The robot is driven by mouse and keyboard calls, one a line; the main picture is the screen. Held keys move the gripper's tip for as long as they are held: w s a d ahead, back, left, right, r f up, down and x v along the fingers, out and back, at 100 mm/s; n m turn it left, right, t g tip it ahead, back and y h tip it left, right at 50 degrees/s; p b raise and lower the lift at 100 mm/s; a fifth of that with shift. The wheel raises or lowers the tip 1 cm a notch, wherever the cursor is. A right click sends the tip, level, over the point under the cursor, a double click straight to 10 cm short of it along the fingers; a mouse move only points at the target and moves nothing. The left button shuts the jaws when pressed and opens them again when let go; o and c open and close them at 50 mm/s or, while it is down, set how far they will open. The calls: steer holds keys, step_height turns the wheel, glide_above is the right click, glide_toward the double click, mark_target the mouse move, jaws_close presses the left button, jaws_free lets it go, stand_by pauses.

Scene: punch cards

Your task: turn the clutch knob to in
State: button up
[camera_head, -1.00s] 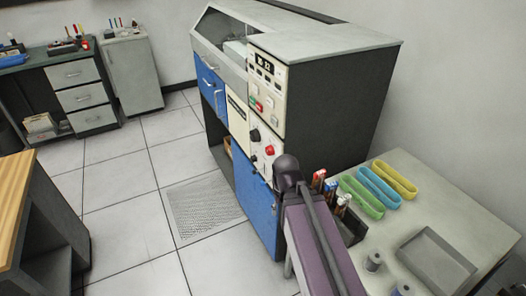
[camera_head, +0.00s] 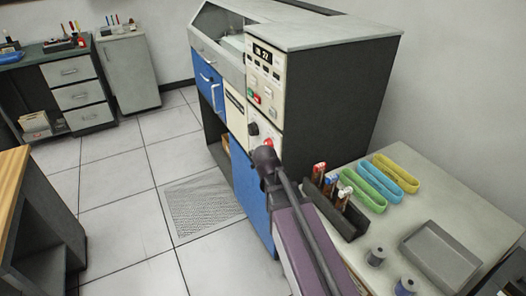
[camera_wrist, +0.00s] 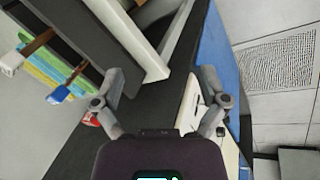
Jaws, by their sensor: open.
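The cabinet's narrow white lower panel carries a black knob (camera_head: 253,128) and a red knob (camera_head: 268,143) in the head view. I cannot read their labels or tell which is the clutch knob. My arm's dark end covers the panel just below the red knob. In the wrist view my gripper (camera_wrist: 158,76) is open, with nothing between its fingers. Part of a white panel (camera_wrist: 222,138) shows beside the right finger, but I cannot make out the knob there. The knob's setting is not readable.
The blue-fronted cabinet (camera_head: 252,200) has a dark side. At right, a table (camera_head: 405,200) holds a dark holder (camera_head: 350,226) with several handled tools, coloured trays (camera_head: 396,174), a grey tray (camera_head: 440,257) and spools (camera_head: 376,256). The floor left of the cabinet is clear.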

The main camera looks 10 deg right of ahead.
steer(key=w+a+f+m+t+h+b, duration=0.1)
steer(key=w+f+m+h+b, duration=0.2)
steer(key=w, duration=0.4)
steer(key=m+t+h+b, duration=0.5)
steer(key=m+h+b, duration=0.4)
steer(key=h+b, duration=0.15)
glide_toward(268, 144)
steer(key=a, duration=0.2)
steer(key=a+f, duration=0.1)
steer(key=a, duration=0.2)
steer(key=shift+w, duration=0.15)
steer(key=shift+d+f, duration=0.1)
steer(key=x, duration=1.3)
steer(key=shift+d+f, duration=0.2)
steer(key=shift+d, duration=0.2)
steer(key=c, duration=1.2)
